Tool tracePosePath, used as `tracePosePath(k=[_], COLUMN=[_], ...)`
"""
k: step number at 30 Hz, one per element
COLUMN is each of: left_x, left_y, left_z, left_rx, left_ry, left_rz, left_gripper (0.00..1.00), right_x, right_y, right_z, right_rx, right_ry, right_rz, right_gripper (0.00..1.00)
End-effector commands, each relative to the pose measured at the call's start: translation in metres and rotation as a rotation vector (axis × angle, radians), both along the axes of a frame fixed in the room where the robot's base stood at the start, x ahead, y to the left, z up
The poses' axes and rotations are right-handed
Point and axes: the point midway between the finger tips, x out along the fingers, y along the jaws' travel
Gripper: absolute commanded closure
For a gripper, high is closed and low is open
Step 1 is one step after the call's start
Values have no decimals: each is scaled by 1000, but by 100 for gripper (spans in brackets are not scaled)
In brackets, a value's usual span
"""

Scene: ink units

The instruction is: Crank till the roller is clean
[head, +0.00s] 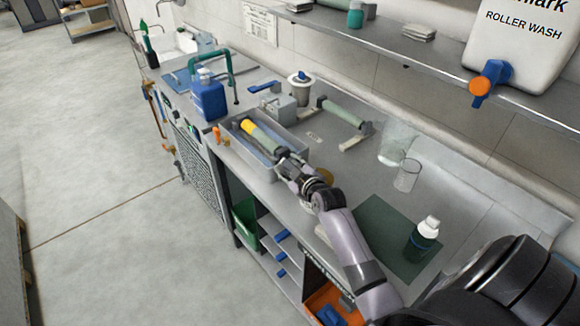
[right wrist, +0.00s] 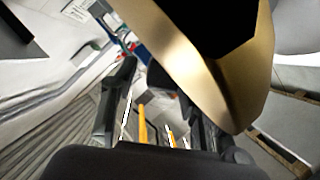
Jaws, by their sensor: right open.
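A grey-green roller (head: 266,140) with a yellow end lies in a long metal tray (head: 290,127) on the bench. My right gripper (head: 281,157) is at the near right end of this roller, over the tray; contact cannot be told. In the right wrist view its two dark fingers (right wrist: 160,105) stand apart, with thin yellow strips beyond them. A brass-coloured curved part (right wrist: 225,65) fills the upper right of that view, close to the camera. I cannot make out a crank handle clearly. My left gripper is not in view.
A second roller (head: 342,112) rests on a stand behind. A blue jug (head: 208,98) stands left of the tray. Beakers (head: 407,175) and a dark green bottle (head: 423,241) stand to the right, the bottle on a green mat (head: 375,228). A shelf (head: 400,48) overhangs the bench.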

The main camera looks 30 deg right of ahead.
Motion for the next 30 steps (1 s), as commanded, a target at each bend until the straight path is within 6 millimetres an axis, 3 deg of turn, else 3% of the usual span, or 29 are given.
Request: tracePosePath(k=[3,21,30], left_x=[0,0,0], left_y=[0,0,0], left_z=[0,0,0], left_rx=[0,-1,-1], left_ry=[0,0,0], left_rz=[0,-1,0], left_gripper=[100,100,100], right_x=[0,0,0], right_y=[0,0,0], right_z=[0,0,0], right_rx=[0,0,0], right_ry=[0,-1,-1], right_rz=[0,-1,-1], right_gripper=[59,99,100])
